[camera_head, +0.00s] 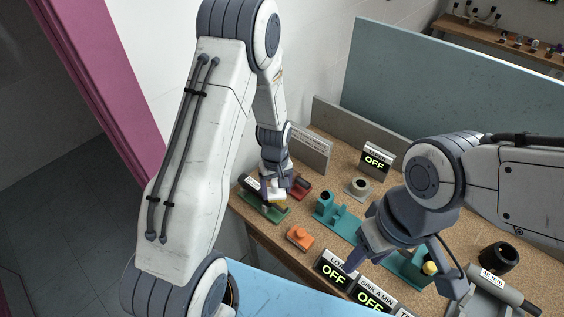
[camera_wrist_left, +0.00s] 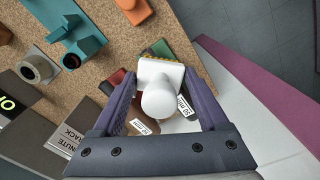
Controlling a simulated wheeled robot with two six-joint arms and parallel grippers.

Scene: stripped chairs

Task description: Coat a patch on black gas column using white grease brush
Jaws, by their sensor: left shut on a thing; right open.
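My left gripper (camera_head: 278,190) is shut on the white brush (camera_head: 278,197). In the left wrist view the brush (camera_wrist_left: 160,88) sits between the two fingers (camera_wrist_left: 162,100), its yellowish bristle edge showing at the far end. A dark column with a white label (camera_head: 252,183) lies on a green cradle (camera_head: 272,213), just left of the brush. Another dark cylinder (camera_head: 302,182) lies by a red cradle (camera_head: 302,193). I cannot tell which is the gas column, nor whether the bristles touch either. My right gripper (camera_head: 404,272) is open over the bench front.
An orange block (camera_head: 299,237), a teal fixture (camera_head: 336,216) and a grey ring holder (camera_head: 358,187) stand on the cork-topped bench. Signs reading OFF (camera_head: 334,270) line its front.

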